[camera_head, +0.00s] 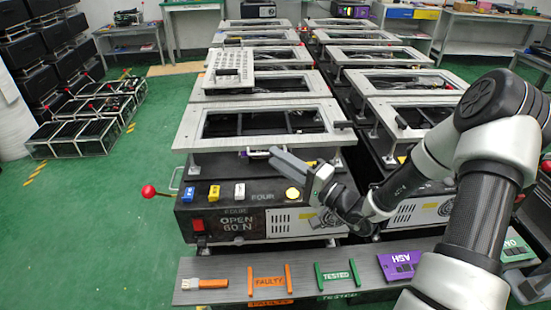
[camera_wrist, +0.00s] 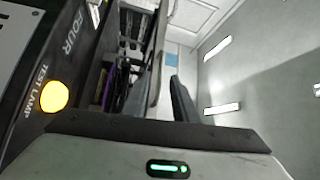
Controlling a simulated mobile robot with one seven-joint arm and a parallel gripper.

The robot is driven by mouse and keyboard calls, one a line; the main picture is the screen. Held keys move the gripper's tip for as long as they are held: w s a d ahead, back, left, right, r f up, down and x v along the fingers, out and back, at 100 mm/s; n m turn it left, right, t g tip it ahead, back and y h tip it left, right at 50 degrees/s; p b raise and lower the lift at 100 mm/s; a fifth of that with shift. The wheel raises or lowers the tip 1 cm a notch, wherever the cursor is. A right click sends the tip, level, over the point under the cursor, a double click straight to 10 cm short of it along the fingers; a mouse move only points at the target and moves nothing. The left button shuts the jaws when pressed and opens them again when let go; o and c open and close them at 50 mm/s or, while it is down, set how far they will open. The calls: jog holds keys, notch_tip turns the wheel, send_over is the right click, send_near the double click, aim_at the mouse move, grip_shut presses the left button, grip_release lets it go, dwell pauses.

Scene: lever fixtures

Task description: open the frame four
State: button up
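Frame four is the light grey rectangular frame (camera_head: 187,128) on the nearest left fixture. It lies roughly level above the dark box (camera_head: 225,205), whose front reads "FOUR" and "OPEN 60 N". A purple piece (camera_head: 258,154) shows at the frame's front edge. A lever with a red ball (camera_head: 148,191) sticks out left from the box. My gripper (camera_head: 290,163) is just in front of the frame's front edge, beside the purple piece; contact cannot be told.
A yellow test lamp (camera_head: 292,193) and a red switch (camera_head: 198,225) are on the box front. A shelf (camera_head: 220,265) with "FAULTY" and "TESTED" markers runs before it. More fixtures stand behind and right. Green floor (camera_head: 90,215) at left is clear.

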jog(key=shift+x, duration=0.8)
grip_shut()
dwell(0.9)
